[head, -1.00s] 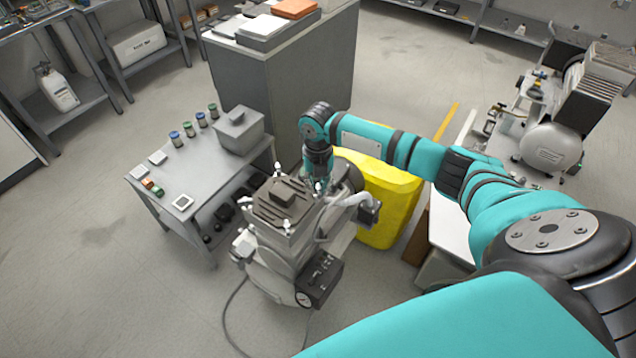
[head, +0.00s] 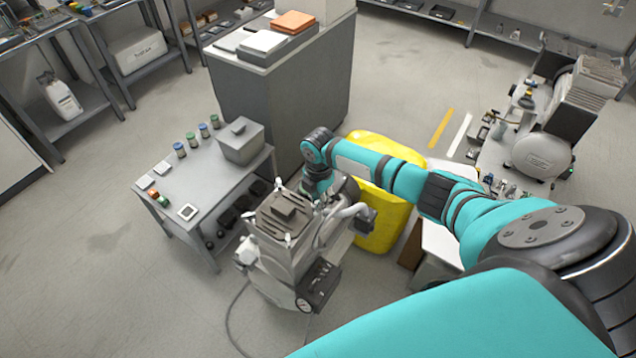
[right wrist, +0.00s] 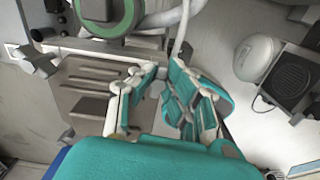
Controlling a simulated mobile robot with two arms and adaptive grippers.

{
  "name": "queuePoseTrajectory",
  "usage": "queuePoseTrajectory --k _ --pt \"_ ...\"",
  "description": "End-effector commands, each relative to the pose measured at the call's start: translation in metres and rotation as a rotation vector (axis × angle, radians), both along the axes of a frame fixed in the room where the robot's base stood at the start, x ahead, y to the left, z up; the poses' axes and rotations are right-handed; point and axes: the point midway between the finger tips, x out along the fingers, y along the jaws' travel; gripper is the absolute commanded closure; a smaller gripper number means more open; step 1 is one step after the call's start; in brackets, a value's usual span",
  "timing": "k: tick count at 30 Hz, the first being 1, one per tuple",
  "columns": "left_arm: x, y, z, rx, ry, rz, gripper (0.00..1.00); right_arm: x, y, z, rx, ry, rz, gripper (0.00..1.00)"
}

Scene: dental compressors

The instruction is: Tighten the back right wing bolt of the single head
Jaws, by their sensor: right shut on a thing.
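The single head (head: 275,222) is the grey compressor top with a ribbed plate, beside the small grey table. Its pale wing bolts show at the plate's corners, one at the back left (head: 278,183) and one at the front (head: 288,241). My right gripper (head: 314,196) is at the plate's back right corner, shut on the back right wing bolt, which its fingers hide. My left gripper is not in view.
A grey hose (head: 345,213) and a dark box with a gauge (head: 318,285) are close to the compressor. A yellow bin (head: 375,232) stands behind it. The table (head: 178,226) at left holds jars and a grey box (head: 241,142). The floor at front left is clear except for a cable.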

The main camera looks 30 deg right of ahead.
Motion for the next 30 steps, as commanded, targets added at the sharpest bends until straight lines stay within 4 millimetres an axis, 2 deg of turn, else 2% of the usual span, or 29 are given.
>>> queuePoseTrajectory --k 3,15,22,30 --pt "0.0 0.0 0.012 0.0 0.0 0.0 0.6 0.0 -0.001 0.004 -0.001 -0.002 -0.113 1.0" --pt "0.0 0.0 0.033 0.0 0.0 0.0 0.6 -0.002 -0.001 0.003 -0.002 -0.002 -0.462 1.0" --pt "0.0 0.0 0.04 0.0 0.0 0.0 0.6 -0.002 -0.002 0.003 -0.003 -0.004 -0.597 1.0" --pt "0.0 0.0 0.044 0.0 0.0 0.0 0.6 -0.002 -0.001 0.002 -0.002 -0.005 -0.673 1.0"
